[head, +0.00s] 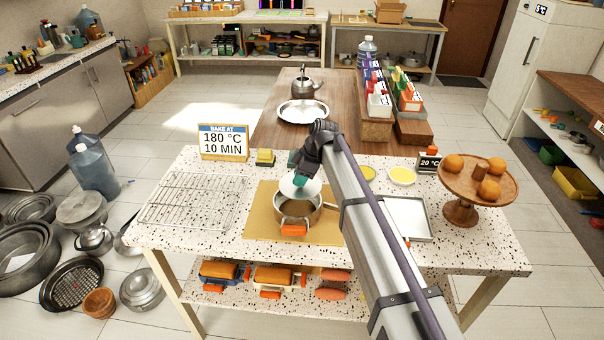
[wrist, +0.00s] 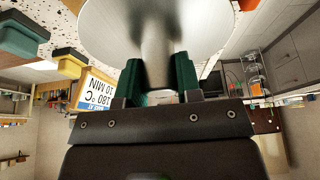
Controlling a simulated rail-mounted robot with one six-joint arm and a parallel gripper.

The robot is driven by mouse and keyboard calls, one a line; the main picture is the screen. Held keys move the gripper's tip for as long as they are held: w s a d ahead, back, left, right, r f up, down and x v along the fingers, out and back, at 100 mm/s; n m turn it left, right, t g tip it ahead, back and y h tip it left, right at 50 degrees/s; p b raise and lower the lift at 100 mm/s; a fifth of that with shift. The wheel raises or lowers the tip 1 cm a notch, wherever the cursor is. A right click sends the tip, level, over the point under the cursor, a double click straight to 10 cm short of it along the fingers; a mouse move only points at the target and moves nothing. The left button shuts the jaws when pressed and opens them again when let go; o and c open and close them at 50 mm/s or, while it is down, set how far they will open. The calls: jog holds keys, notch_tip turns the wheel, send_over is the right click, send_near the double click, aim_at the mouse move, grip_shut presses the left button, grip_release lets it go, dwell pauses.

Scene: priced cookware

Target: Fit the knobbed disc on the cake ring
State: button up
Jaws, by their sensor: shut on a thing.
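The knobbed disc (head: 293,190) is a pale grey-white round plate, held over the cake ring in the head view. The disc looks a little tilted. Whether it touches the ring is unclear.
A wire rack (head: 190,200) lies left on the speckled table. A "BAKE AT 180 °C 10 MIN" sign (head: 223,142) and a yellow block (head: 265,157) stand behind. A pale tray (head: 408,218) and a wooden stand (head: 461,212) with orange balls are right.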

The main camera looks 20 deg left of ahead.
jog(key=shift+s+a+f, duration=0.1)
jog(key=shift+s+a, duration=0.05)
jog(key=shift+a, duration=0.5)
jog(key=shift+d+f+b, duration=0.1)
jog(key=shift+f+b, duration=0.3)
jog(key=shift+b, duration=0.1)
notch_tip(320, 180, down, 4)
jog(key=b, duration=0.3)
jog(key=shift+b, duration=0.4)
jog(key=shift+f+b, duration=1.6)
jog(key=shift+b, duration=0.05)
jog(key=shift+f+b, duration=0.6)
jog(key=shift+f, duration=0.15)
dwell(0.7)
